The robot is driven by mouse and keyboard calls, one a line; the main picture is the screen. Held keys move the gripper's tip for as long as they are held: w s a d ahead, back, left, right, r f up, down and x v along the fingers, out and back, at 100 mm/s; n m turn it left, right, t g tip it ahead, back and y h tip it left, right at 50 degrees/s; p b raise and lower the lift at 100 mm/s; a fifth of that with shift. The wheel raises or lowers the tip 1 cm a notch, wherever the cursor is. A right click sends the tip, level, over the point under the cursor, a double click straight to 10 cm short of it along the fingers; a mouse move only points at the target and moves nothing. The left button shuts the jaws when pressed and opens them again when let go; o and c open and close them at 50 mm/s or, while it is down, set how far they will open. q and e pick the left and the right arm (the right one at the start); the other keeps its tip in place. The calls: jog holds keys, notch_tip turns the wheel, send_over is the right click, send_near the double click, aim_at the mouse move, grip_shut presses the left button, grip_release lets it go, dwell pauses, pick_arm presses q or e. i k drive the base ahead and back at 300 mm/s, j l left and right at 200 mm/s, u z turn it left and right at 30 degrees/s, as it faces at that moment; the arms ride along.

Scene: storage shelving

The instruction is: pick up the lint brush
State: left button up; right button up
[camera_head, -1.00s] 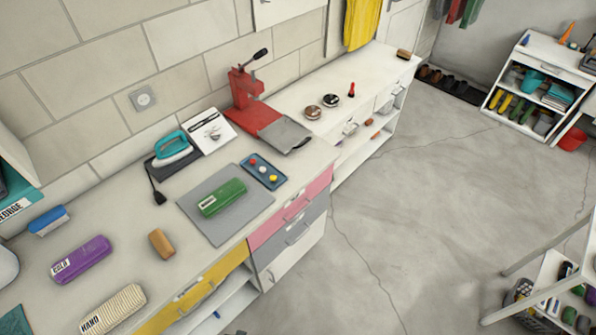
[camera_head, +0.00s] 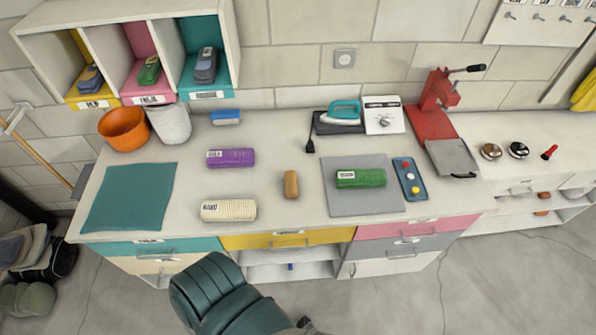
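No object in view is clearly marked as a lint brush. A small tan brush-like block (camera_head: 291,184) lies on the middle of the white worktop. A small blue brush-like block (camera_head: 225,117) lies at the back of the worktop, near the wall. Both are too small to tell which one is the lint brush. Neither is touched by a gripper. Neither of my grippers is in view.
Rolled towels lie near the tan block: purple (camera_head: 231,158), cream (camera_head: 228,210) and green (camera_head: 361,178), the last on a grey mat (camera_head: 350,208). An iron (camera_head: 344,112) and red press (camera_head: 433,115) stand right. A dark green padded shape (camera_head: 225,295) fills the lower front.

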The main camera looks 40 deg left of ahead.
aim_at(292, 190)
jog(key=u, duration=1.55)
